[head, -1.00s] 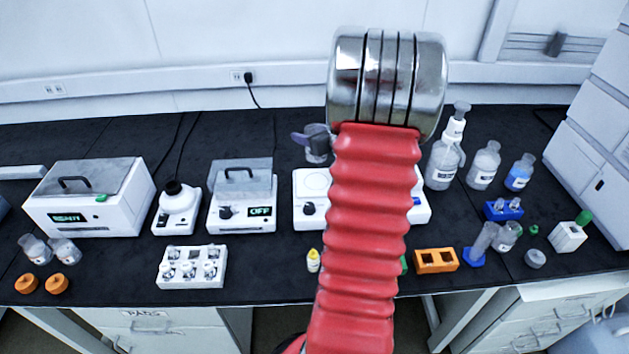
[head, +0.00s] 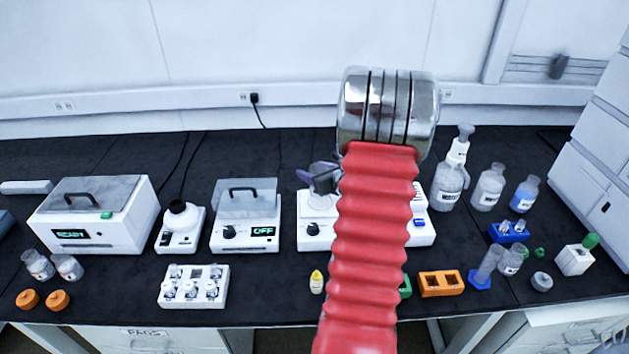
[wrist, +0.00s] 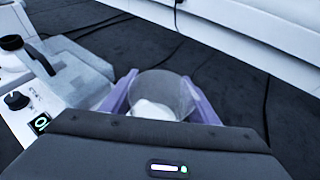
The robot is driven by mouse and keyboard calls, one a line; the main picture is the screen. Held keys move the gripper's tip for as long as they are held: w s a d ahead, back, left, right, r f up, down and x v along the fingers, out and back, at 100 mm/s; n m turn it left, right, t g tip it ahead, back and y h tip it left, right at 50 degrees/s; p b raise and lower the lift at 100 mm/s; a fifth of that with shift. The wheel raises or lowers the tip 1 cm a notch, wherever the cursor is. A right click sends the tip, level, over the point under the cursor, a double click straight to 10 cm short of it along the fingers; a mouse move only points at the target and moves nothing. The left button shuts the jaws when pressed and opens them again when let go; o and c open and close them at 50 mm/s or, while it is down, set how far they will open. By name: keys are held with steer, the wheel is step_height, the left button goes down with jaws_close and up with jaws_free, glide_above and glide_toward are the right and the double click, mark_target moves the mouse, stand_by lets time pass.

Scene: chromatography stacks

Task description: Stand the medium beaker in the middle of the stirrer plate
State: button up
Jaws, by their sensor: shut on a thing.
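The medium beaker (wrist: 165,92) is clear and empty-looking, held between the two purple fingers of my gripper (wrist: 162,105) in the wrist view. In the head view the beaker (head: 324,170) shows just left of my red arm, over or against the stirrer's top. The gripper (head: 320,181) is shut on it there. The stirrer plate (head: 313,230) is a white box with a black knob and a pale round top, partly hidden behind my arm. Whether the beaker's base touches the plate cannot be told.
A lidded device reading OFF (head: 245,232) stands close left of the stirrer. A white device (head: 421,232) stands to its right, partly behind my arm. A yellow-capped bottle (head: 317,282) and an orange rack (head: 440,284) stand in front. Bottles (head: 487,188) stand at right.

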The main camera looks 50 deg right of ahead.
steer(key=shift+f, duration=1.85)
steer(key=o, duration=1.1)
steer(key=shift+f, duration=0.1)
steer(key=shift+o, duration=0.2)
steer(key=v, duration=1.2)
